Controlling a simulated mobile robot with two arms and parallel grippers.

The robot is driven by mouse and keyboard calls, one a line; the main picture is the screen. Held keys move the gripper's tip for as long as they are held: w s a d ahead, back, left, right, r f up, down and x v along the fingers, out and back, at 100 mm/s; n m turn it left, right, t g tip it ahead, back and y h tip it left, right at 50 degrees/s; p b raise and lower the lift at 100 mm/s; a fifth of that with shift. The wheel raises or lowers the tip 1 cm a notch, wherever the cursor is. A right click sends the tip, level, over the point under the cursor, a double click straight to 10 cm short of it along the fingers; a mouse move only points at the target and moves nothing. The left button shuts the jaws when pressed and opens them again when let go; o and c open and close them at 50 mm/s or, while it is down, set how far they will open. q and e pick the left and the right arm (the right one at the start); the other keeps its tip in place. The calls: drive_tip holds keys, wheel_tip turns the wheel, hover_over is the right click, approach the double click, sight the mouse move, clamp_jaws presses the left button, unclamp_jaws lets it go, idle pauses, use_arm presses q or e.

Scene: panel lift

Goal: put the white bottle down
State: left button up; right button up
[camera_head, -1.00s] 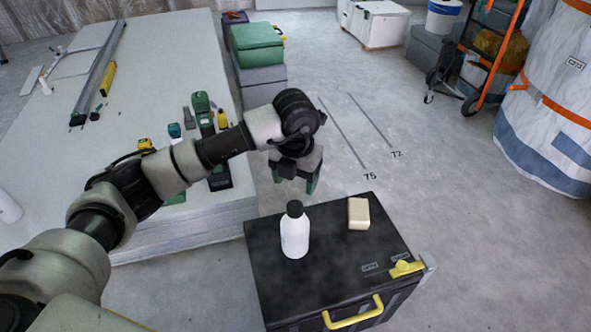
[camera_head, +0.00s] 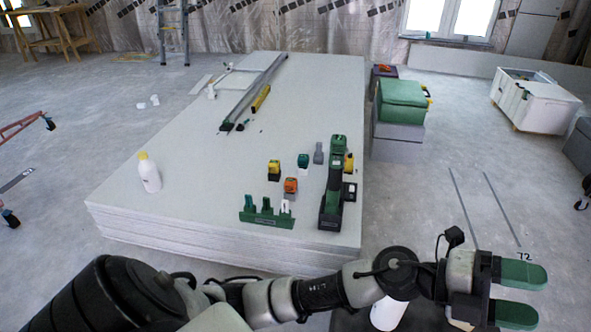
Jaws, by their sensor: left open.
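A white bottle (camera_head: 388,313) shows at the bottom edge, mostly hidden behind my left arm; its cap is covered and its base is cut off. It is on the dark case (camera_head: 345,322), of which only a strip shows. My left gripper (camera_head: 528,296) is to the right of this bottle, open and empty, with its green fingers pointing right. A second white bottle (camera_head: 150,175), with a yellow cap, stands on the panel stack (camera_head: 120,195) near its left edge. My right gripper is not in view.
The panel stack carries a green holder (camera_head: 266,217), a green and black tool (camera_head: 333,195), several small tools and long metal bars (camera_head: 255,92). A green box (camera_head: 402,100) on a grey one stands to its right. A white crate (camera_head: 535,100) is farther right.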

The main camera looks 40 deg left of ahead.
use_arm(q)
drive_tip(key=w+a+f+n+t+y, duration=0.1)
drive_tip(key=w+a+n+t+y, duration=0.1)
drive_tip(key=a+n+t+y, duration=0.65)
drive_tip(key=w+a+f+n+t+y, duration=0.15)
drive_tip(key=a+n+t+y, duration=0.35)
drive_tip(key=n, duration=0.6)
drive_tip(key=s+a+f+n+g+y, duration=0.2)
drive_tip(key=a+f+n+y, duration=0.2)
drive_tip(key=f+n+y, duration=0.35)
drive_tip(key=s+a+f+n+g, duration=0.1)
drive_tip(key=s+a+f+g, duration=0.1)
drive_tip(key=s+f+g, duration=0.5)
drive_tip(key=s+a+f+n+g, duration=0.1)
drive_tip(key=s+a+f+g, duration=0.2)
drive_tip(key=s+f+g, duration=0.4)
drive_tip(key=s+f, duration=0.1)
drive_tip(key=s, duration=0.5)
drive_tip(key=shift+s+n, duration=0.25)
drive_tip(key=shift+n, duration=0.15)
drive_tip(key=shift+w+f, duration=0.1)
